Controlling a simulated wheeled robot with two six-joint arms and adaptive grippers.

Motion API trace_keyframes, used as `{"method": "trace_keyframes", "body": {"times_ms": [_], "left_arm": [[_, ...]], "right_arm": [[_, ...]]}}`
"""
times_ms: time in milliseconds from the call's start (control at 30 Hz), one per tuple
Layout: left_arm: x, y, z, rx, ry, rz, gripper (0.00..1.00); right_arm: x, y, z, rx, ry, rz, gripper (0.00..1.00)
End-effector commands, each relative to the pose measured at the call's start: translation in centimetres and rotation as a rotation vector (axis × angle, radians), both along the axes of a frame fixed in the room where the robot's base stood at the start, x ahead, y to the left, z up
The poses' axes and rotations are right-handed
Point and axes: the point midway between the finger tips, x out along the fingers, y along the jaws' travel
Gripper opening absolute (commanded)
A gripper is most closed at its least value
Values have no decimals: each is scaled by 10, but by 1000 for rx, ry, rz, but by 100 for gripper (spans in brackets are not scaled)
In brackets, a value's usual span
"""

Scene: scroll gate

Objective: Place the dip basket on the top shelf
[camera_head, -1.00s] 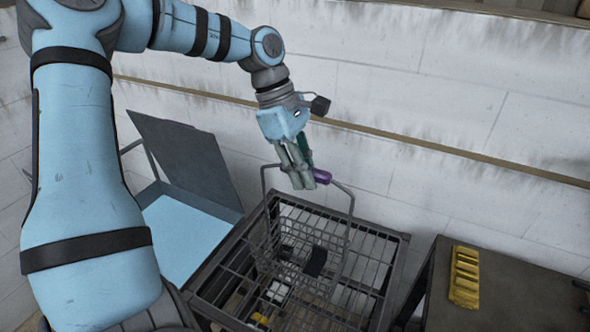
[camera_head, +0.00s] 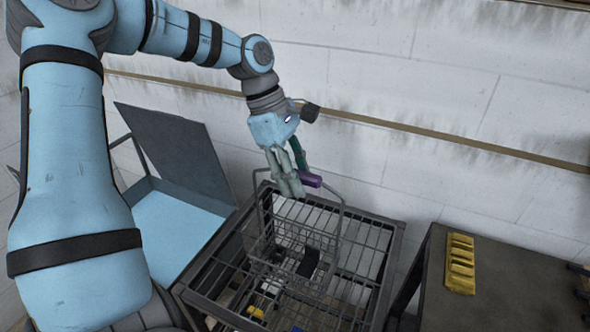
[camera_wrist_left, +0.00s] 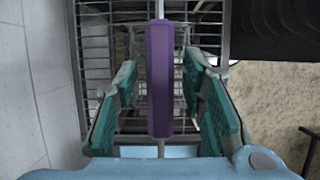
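The dip basket (camera_head: 283,240) is a wire mesh basket with a dark tag and a tall wire handle topped by a purple grip (camera_head: 310,179). It stands upright over the wire top shelf (camera_head: 365,290) of a dark metal rack; whether its bottom touches the shelf is hard to tell. My left gripper (camera_head: 291,184) is at the purple grip. In the left wrist view, the teal fingers stand apart on either side of the purple grip (camera_wrist_left: 160,85), with gaps visible beside it, so the gripper looks open around it. My right gripper is out of view.
A light blue tank (camera_head: 180,235) with a raised grey lid (camera_head: 175,150) stands left of the rack. A dark table (camera_head: 500,295) with a yellow object (camera_head: 460,263) is at the right. The white wall (camera_head: 430,90) is close behind. Small items lie lower in the rack.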

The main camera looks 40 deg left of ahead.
Motion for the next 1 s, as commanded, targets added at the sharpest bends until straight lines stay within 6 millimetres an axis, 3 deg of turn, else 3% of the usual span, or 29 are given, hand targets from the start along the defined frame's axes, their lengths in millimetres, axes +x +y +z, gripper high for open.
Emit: {"method": "trace_keyframes", "body": {"times_ms": [167, 500, 633, 1000], "left_arm": [[-1, 8, 22, 0, -5, 2, 38], [-11, 39, 103, 2, -3, 2, 38], [-13, 42, 113, 1, 0, 0, 38], [-13, 43, 113, 0, 0, 0, 38]], "right_arm": [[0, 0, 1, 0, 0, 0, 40], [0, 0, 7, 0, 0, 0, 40], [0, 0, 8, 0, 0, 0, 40], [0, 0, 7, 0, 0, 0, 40]]}}
